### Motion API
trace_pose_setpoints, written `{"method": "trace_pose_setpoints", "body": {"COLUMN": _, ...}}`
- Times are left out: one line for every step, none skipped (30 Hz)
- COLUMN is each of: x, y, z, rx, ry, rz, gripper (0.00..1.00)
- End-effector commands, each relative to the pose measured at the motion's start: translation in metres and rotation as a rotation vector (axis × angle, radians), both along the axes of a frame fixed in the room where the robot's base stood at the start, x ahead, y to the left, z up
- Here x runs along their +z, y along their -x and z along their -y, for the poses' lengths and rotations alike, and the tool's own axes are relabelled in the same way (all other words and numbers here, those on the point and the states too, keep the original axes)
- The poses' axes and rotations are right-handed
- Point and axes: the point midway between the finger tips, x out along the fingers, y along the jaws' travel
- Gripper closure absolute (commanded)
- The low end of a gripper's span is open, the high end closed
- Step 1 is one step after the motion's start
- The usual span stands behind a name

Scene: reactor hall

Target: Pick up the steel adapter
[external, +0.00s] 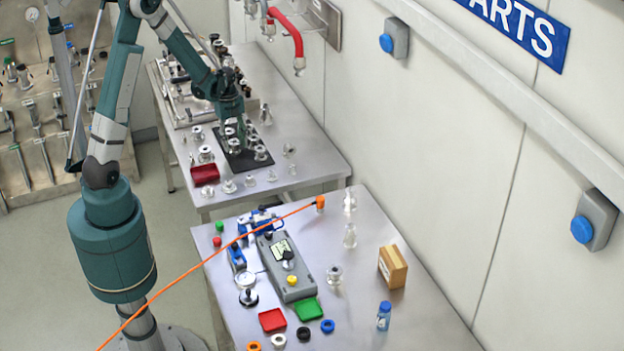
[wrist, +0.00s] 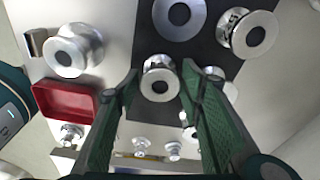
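My gripper (external: 233,135) reaches down over the black mat on the far table. In the wrist view my gripper (wrist: 159,72) is open, with its two green fingers apart. A small shiny steel flanged piece with a dark bore (wrist: 160,84) shows between the fingertips. I cannot tell whether the fingers touch it. Several similar steel pieces stand around, so I cannot tell for certain which is the steel adapter. A wider steel flange (wrist: 180,15) and a steel spool-shaped piece (wrist: 249,33) are on the black mat (wrist: 212,50). Another steel piece (wrist: 72,50) stands left of the mat.
A red tray (external: 205,174) lies left of the mat, with small steel fittings (external: 229,186) along the table's front edge. The near table holds a grey box (external: 288,270), a cardboard box (external: 392,267) and a blue bottle (external: 384,316). An orange cable (external: 200,265) crosses above it.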

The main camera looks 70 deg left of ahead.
Motion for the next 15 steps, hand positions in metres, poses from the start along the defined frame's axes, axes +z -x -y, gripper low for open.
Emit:
{"method": "trace_pose_setpoints", "body": {"x": 0.0001, "y": 0.0, "z": 0.0, "rx": 0.0, "ry": 0.0, "rz": 0.0, "gripper": 0.62}}
{"method": "trace_pose_setpoints", "body": {"x": 0.0001, "y": 0.0, "z": 0.0, "rx": 0.0, "ry": 0.0, "rz": 0.0, "gripper": 0.62}}
{"method": "trace_pose_setpoints", "body": {"x": 0.0001, "y": 0.0, "z": 0.0, "rx": 0.0, "ry": 0.0, "rz": 0.0, "gripper": 0.62}}
{"method": "trace_pose_setpoints", "body": {"x": 0.0001, "y": 0.0, "z": 0.0, "rx": 0.0, "ry": 0.0, "rz": 0.0, "gripper": 0.62}}
{"method": "trace_pose_setpoints", "body": {"x": 0.0001, "y": 0.0001, "z": 0.0001, "rx": 0.0, "ry": 0.0, "rz": 0.0, "gripper": 0.62}}
{"method": "trace_pose_setpoints", "body": {"x": 0.0001, "y": 0.0001, "z": 0.0001, "rx": 0.0, "ry": 0.0, "rz": 0.0, "gripper": 0.62}}
{"method": "trace_pose_setpoints", "body": {"x": 0.0001, "y": 0.0001, "z": 0.0001, "rx": 0.0, "ry": 0.0, "rz": 0.0, "gripper": 0.62}}
{"method": "trace_pose_setpoints", "body": {"x": 0.0001, "y": 0.0001, "z": 0.0, "rx": 0.0, "ry": 0.0, "rz": 0.0, "gripper": 0.62}}
{"method": "trace_pose_setpoints", "body": {"x": 0.0001, "y": 0.0001, "z": 0.0, "rx": 0.0, "ry": 0.0, "rz": 0.0, "gripper": 0.62}}
{"method": "trace_pose_setpoints", "body": {"x": 0.0002, "y": 0.0001, "z": 0.0, "rx": 0.0, "ry": 0.0, "rz": 0.0, "gripper": 0.62}}
{"method": "trace_pose_setpoints", "body": {"x": 0.0002, "y": 0.0001, "z": 0.0001, "rx": 0.0, "ry": 0.0, "rz": 0.0, "gripper": 0.62}}
{"method": "trace_pose_setpoints", "body": {"x": 0.0002, "y": 0.0001, "z": 0.0001, "rx": 0.0, "ry": 0.0, "rz": 0.0, "gripper": 0.64}}
{"method": "trace_pose_setpoints", "body": {"x": 0.0002, "y": 0.0001, "z": 0.0001, "rx": 0.0, "ry": 0.0, "rz": 0.0, "gripper": 0.68}}
{"method": "trace_pose_setpoints", "body": {"x": 0.0002, "y": 0.0001, "z": 0.0001, "rx": 0.0, "ry": 0.0, "rz": 0.0, "gripper": 0.72}}
{"method": "trace_pose_setpoints", "body": {"x": 0.0002, "y": 0.0001, "z": 0.0001, "rx": 0.0, "ry": 0.0, "rz": 0.0, "gripper": 0.77}}
